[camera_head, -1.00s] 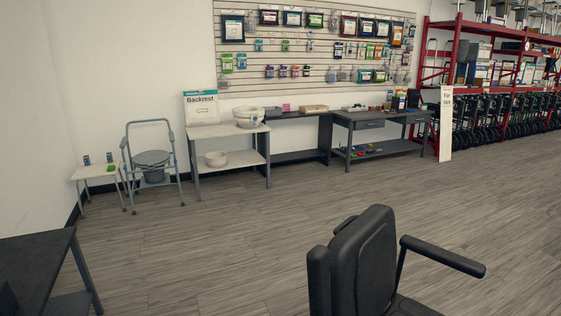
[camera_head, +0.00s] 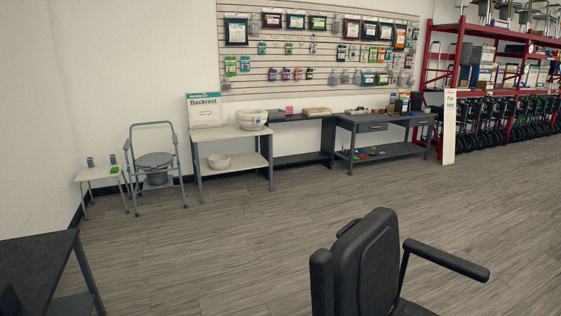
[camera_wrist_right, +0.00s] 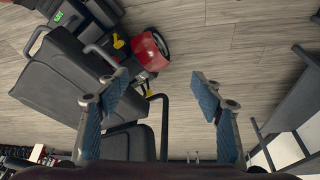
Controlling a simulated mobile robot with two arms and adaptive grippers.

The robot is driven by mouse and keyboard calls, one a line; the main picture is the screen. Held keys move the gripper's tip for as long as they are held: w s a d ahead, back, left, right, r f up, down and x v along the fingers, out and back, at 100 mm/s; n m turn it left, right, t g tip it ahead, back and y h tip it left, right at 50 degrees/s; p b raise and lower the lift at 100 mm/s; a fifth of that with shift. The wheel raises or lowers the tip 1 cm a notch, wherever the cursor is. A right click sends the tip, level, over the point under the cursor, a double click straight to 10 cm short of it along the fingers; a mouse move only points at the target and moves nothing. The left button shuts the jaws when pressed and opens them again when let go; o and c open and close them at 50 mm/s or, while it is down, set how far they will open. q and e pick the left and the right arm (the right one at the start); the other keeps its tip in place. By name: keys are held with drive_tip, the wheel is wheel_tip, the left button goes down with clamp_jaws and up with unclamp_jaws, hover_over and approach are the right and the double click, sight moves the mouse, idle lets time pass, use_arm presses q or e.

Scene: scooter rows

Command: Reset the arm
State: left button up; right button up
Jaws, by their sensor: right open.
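My right gripper (camera_wrist_right: 160,98) shows in the right wrist view. Its two blue-padded fingers are spread apart, and nothing is between them but the view of the floor and a scooter beyond. The red and black scooter (camera_wrist_right: 150,50) with a dark seat lies past the left finger in that view. Neither arm shows in the head view, and my left gripper is in no view.
A black scooter seat with armrest (camera_head: 365,262) stands close at the bottom right. A dark table (camera_head: 38,262) is at the lower left. A commode chair (camera_head: 154,162), light table (camera_head: 232,134) and dark desk (camera_head: 385,121) line the wall. The middle floor (camera_head: 230,240) is clear.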

drive_tip(key=s+f+g, duration=0.2)
drive_tip(key=s+f, duration=0.1)
drive_tip(key=f, duration=2.3)
drive_tip(key=s+d+f+g, duration=0.1)
drive_tip(key=s+d+f, duration=0.1)
drive_tip(key=s+f, duration=1.4)
drive_tip(key=shift+s+d+f, duration=0.15)
drive_tip(key=shift+s+d, duration=0.25)
drive_tip(key=shift+s, duration=0.25)
